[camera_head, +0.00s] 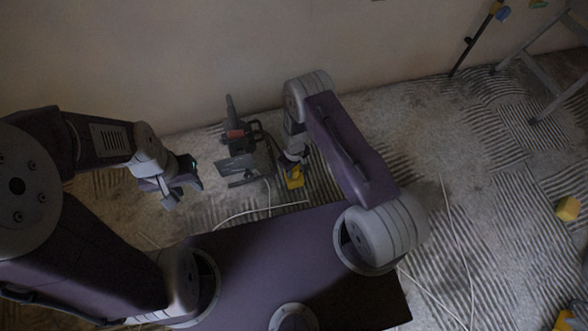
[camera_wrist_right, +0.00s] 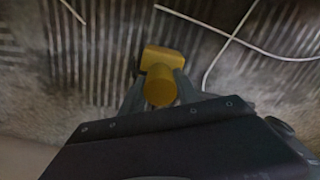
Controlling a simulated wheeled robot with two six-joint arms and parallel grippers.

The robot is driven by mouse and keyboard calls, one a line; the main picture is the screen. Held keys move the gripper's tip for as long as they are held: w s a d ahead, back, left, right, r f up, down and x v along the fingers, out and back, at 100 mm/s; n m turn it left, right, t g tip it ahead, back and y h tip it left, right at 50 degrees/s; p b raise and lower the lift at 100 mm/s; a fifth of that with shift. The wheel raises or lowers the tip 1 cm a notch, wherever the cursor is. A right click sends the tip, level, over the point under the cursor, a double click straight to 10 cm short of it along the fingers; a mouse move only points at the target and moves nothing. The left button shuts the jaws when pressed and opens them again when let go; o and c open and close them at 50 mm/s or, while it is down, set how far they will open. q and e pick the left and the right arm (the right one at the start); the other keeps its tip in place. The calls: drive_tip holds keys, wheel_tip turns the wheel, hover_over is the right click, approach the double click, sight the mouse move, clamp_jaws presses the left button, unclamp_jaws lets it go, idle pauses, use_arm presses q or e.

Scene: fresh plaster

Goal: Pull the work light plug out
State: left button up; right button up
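A yellow plug (camera_wrist_right: 160,86) with a round body and a blockier yellow part (camera_wrist_right: 162,54) behind it shows in the right wrist view. My right gripper (camera_wrist_right: 160,80) has one finger on each side of the round body and appears to be closed on it. In the head view the yellow piece (camera_head: 295,179) is just below my right gripper (camera_head: 294,162), close to the floor. Whether the two yellow parts are joined cannot be told. My left gripper (camera_head: 182,190) is raised at the left, empty, with its fingers apart.
A dark grey device with a red patch (camera_head: 237,134) stands by the wall, left of my right gripper. White cable (camera_head: 262,209) lies on the ridged floor. A ladder (camera_head: 545,80) and a yellow block (camera_head: 568,208) are at the right.

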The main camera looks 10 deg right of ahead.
clamp_jaws()
wheel_tip(320, 180, up, 6)
drive_tip(key=p, duration=0.5)
drive_tip(key=shift+p, duration=0.4)
drive_tip(key=shift+f, duration=0.3)
drive_tip(key=o, duration=1)
unclamp_jaws()
drive_tip(key=shift+r, duration=0.1)
wheel_tip(320, 180, up, 9)
drive_tip(key=p, duration=0.5)
